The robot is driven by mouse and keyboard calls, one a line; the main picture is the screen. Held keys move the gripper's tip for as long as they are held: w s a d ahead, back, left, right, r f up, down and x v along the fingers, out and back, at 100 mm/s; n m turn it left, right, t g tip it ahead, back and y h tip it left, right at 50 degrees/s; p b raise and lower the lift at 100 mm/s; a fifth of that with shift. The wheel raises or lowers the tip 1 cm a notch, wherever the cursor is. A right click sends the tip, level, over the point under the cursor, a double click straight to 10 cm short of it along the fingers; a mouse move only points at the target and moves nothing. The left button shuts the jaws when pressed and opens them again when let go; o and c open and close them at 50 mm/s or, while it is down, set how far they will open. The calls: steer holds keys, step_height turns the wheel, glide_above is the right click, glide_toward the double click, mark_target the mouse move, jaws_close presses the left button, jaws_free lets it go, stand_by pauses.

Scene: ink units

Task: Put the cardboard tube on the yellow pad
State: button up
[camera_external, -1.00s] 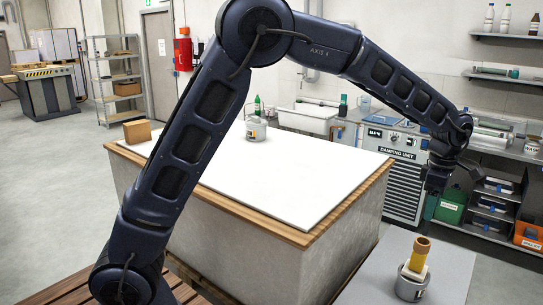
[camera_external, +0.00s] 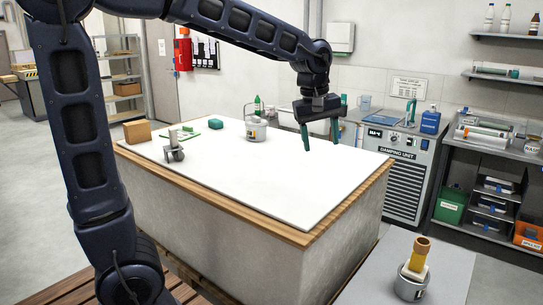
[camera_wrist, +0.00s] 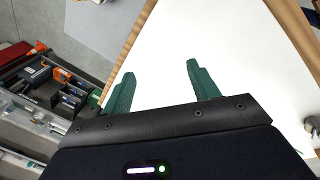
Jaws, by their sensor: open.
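A brown-yellow cardboard tube (camera_external: 422,249) stands upright in the external view at the lower right. A pale block (camera_external: 416,272) and a grey metal can (camera_external: 411,285) are at its lower end; I cannot tell whether the tube stands in the can or behind the block. I cannot make out a yellow pad in either view. My gripper (camera_external: 320,141) is open and empty above the white tabletop (camera_external: 290,180), pointing down, well up and left of the tube. Its two green fingers (camera_wrist: 160,75) are apart in the wrist view with nothing between them.
The tube's can is on a grey table (camera_external: 440,265). On the white top's far-left part are a brown block (camera_external: 137,131), a grey wheeled part (camera_external: 175,153), a green block (camera_external: 215,124) and a handled can (camera_external: 256,130). The white top's middle and right are clear.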

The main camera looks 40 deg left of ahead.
steer(key=s+a+f+m+t, duration=0.1)
steer(key=s+a+m, duration=0.3)
steer(key=s+a, duration=0.4)
steer(key=s+a+f+m+t+y, duration=0.1)
steer(key=s+a+f+m, duration=0.1)
steer(key=s+a+m, duration=0.3)
steer(key=s+a, duration=0.4)
steer(key=s, duration=0.6)
steer(key=shift+s+f+m+t, duration=0.15)
steer(key=shift+s+m+t, duration=0.05)
steer(key=shift+m+t, duration=0.1)
